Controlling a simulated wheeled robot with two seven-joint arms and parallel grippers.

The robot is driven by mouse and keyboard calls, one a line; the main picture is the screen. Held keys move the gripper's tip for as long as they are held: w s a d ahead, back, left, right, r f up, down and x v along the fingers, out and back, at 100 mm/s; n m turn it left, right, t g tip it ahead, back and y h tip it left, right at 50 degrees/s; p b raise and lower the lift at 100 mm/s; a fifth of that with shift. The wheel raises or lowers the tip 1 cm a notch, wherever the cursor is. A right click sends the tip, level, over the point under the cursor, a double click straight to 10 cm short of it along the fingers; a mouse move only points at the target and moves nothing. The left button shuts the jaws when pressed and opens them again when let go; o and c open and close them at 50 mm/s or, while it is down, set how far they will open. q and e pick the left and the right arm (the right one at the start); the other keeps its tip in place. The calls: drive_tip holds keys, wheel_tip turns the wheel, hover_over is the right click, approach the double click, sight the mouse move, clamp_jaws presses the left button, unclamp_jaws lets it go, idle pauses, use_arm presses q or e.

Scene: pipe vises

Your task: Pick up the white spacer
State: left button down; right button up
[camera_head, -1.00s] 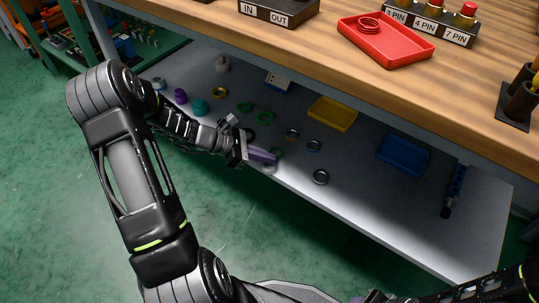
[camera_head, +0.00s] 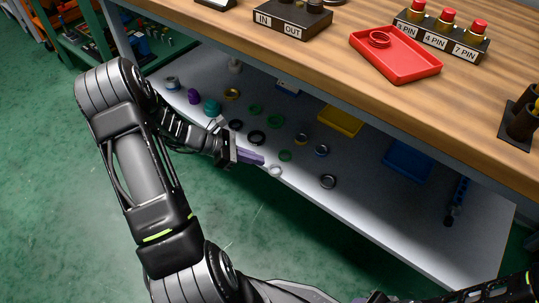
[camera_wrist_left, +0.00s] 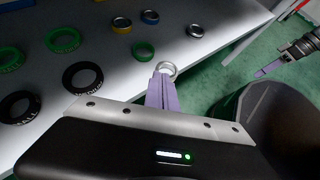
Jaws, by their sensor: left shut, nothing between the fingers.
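A white ring, which looks like the white spacer (camera_head: 275,171), lies at the front edge of the grey lower shelf (camera_head: 300,200). It also shows in the left wrist view (camera_wrist_left: 168,68), just beyond the fingertips. My left gripper (camera_head: 262,160) is shut and empty, its purple fingers pointing at the ring from the left. In the left wrist view the closed fingers (camera_wrist_left: 163,78) overlap the ring's near side; I cannot tell whether they touch it. My right gripper (camera_wrist_left: 268,70) shows at the right of the left wrist view, off the shelf; its opening is unclear.
Several green, black and metal rings lie around, including a green ring (camera_head: 285,155) and a silver ring (camera_head: 328,181). Yellow (camera_head: 340,121) and blue (camera_head: 408,160) trays sit farther back. The wooden tabletop (camera_head: 350,75) overhangs the shelf. Open green floor lies in front.

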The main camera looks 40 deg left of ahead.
use_arm(q)
drive_tip(key=s+a+p, duration=0.1)
drive_tip(key=s+a, duration=0.3)
drive_tip(key=a, duration=0.1)
drive_tip(key=shift+s, duration=0.25)
drive_tip(key=c, duration=2.1)
unclamp_jaws()
